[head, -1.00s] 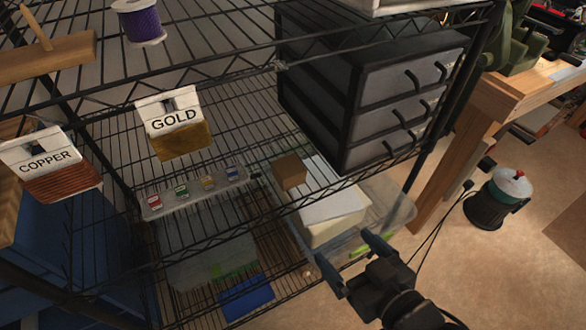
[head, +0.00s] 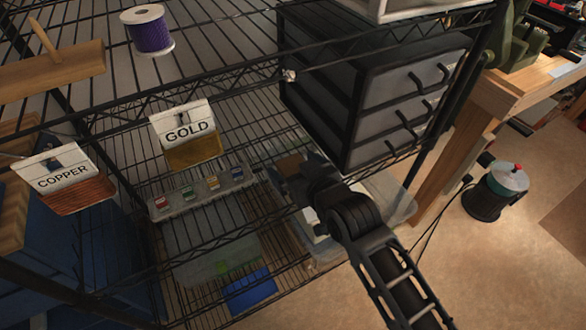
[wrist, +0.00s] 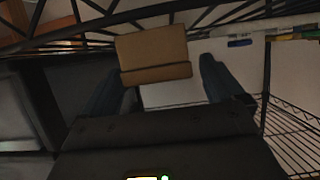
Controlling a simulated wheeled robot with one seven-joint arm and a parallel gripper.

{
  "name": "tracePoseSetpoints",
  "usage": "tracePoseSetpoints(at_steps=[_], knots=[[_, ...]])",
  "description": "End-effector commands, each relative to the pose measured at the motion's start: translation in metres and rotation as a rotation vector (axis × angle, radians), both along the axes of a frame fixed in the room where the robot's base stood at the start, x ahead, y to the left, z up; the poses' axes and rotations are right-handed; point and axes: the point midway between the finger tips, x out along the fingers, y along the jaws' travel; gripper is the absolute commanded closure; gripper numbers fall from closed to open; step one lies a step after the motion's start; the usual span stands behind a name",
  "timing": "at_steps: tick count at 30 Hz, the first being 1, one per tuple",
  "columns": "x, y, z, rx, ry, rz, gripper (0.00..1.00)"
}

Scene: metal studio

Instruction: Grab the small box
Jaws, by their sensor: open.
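The small brown box (wrist: 152,55) shows large in the wrist view, ahead of and between the two fingers of my gripper (wrist: 158,85). In the head view the small box (head: 290,166) is on the wire shelf, left of the drawer unit, and mostly hidden behind my gripper (head: 298,182). My gripper is open, with a finger on each side of the box's lower part in the wrist view. I cannot tell whether either finger touches it.
A black and grey drawer unit (head: 390,95) stands close to the right of my gripper. Wire shelf bars run above and in front. A tray of small coloured containers (head: 203,190) lies to the left. A clear bin (head: 385,205) is below.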

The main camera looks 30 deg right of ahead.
Motion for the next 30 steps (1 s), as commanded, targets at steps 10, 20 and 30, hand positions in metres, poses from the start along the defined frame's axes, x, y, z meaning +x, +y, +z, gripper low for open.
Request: tracePoseSetpoints(at_steps=[10, 20, 30], knots=[[0.026, 0.000, -0.010, 0.000, 0.000, 0.000, 0.05], [0.025, 0.000, -0.010, 0.000, 0.000, 0.000, 0.23], [0.025, 0.000, -0.010, 0.000, 0.000, 0.000, 0.56]])
